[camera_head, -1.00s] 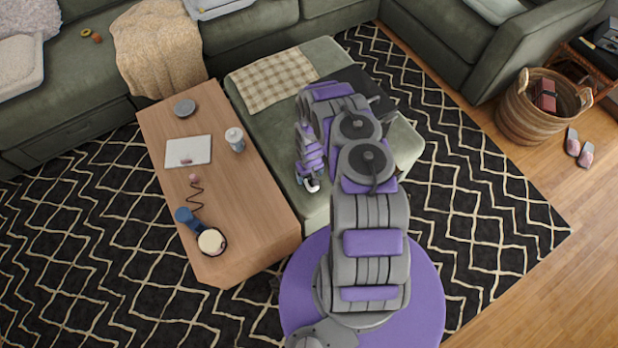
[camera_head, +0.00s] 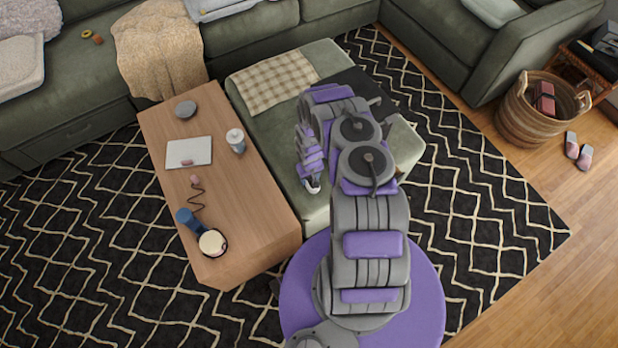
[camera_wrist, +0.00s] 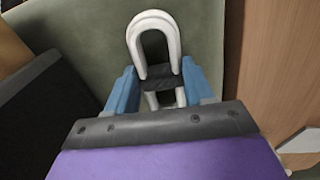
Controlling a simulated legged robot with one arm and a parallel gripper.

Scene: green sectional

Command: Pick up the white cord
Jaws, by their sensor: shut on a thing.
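The white cord (camera_wrist: 153,24) shows in the wrist view as a thick white loop with a dark band across it. It sits between the blue fingers of my gripper (camera_wrist: 160,90), which is shut on it. The loop sticks out beyond the fingertips, over the green ottoman (camera_wrist: 85,25). In the head view my gripper (camera_head: 312,184) is at the left side of the ottoman (camera_head: 312,207), near the wooden table. A small white part of the cord shows there, mostly hidden by the gripper. I cannot tell whether the cord touches the ottoman.
The wooden coffee table (camera_head: 245,212) stands just left of my gripper. It holds a white tablet (camera_head: 188,150), a cup (camera_head: 236,141), a grey disc (camera_head: 185,109) and a blue item (camera_head: 187,217). A checked cloth (camera_head: 272,82) lies on the ottoman. A basket (camera_head: 530,115) stands at right.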

